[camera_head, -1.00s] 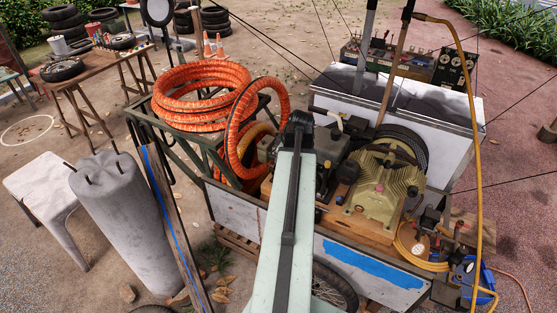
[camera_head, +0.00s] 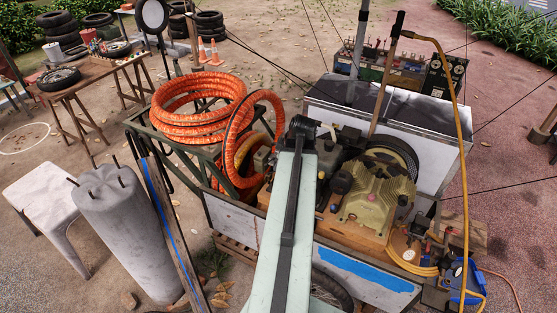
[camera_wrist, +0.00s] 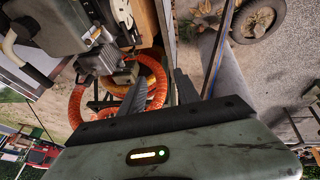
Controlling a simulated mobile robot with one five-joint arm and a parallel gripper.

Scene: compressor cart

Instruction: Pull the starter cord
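The engine (camera_head: 331,157) sits on the cart beside the olive compressor block (camera_head: 378,190), partly behind my arm. In the wrist view the grey engine (camera_wrist: 62,22) fills the upper left, with a small silver finned part (camera_wrist: 100,60) below it. A cream curved bar (camera_wrist: 14,48) shows at the left edge there. I cannot make out the starter cord or its grip for certain. My gripper (camera_wrist: 160,80) has its two dark fingers apart, with nothing between them. An orange hose shows beyond the fingers. In the head view my arm hides the fingers.
Coiled orange hose (camera_head: 197,105) lies on a green frame left of the engine. A grey cylinder (camera_head: 122,225) and a plank (camera_head: 172,232) stand at the left. A yellow hose (camera_head: 464,150) hangs at the right. Thin dark lines cross behind the cart.

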